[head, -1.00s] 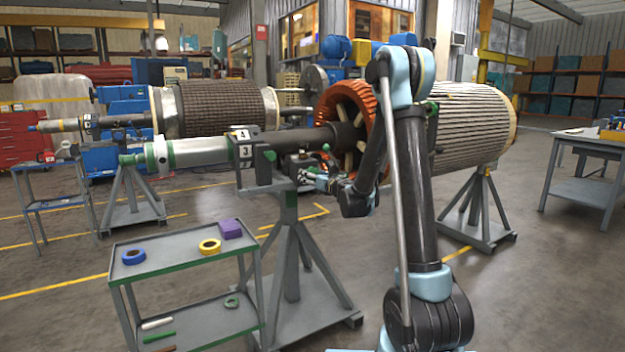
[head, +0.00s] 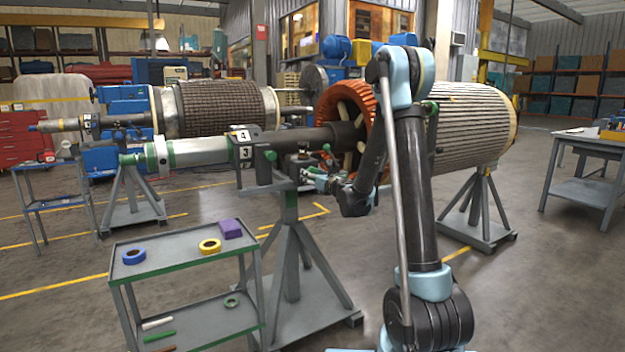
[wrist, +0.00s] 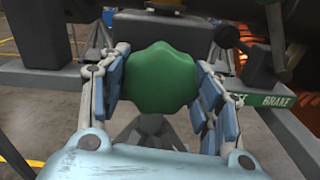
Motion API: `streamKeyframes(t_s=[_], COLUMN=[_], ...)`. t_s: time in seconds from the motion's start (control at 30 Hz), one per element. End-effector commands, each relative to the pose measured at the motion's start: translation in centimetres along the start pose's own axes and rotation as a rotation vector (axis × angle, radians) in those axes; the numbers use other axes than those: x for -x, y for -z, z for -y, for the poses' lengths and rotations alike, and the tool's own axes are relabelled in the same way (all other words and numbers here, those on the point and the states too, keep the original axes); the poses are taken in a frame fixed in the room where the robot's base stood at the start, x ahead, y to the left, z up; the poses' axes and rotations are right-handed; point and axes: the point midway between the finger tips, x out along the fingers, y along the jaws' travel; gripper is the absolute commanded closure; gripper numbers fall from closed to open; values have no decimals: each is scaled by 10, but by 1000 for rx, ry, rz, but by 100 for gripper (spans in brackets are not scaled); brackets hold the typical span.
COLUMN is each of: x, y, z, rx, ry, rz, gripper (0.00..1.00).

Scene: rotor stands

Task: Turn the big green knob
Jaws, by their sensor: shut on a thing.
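The big green knob (wrist: 157,80) fills the middle of the wrist view, with rounded lobes round its edge. My gripper (wrist: 161,66) has its blue-padded fingers on the left and right sides of the knob and is shut on it. In the head view my gripper (head: 312,175) is at the right side of the front rotor stand (head: 290,225). The knob it holds cannot be made out clearly there. How far the knob is turned cannot be told.
A green label reading BRAKE (wrist: 275,100) is on the frame right of the knob, below a dark lever (wrist: 275,40). The orange-ended rotor (head: 345,100) and its shaft lie close above my gripper. A grey cart (head: 180,255) stands at front left.

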Motion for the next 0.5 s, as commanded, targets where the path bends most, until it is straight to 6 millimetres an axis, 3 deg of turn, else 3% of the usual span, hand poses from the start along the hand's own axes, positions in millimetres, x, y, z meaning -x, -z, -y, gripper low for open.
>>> streamKeyframes(t_s=[0.5], x=[0], y=[0], z=[1], rx=[423], ry=[3], rz=[0], gripper=[65])
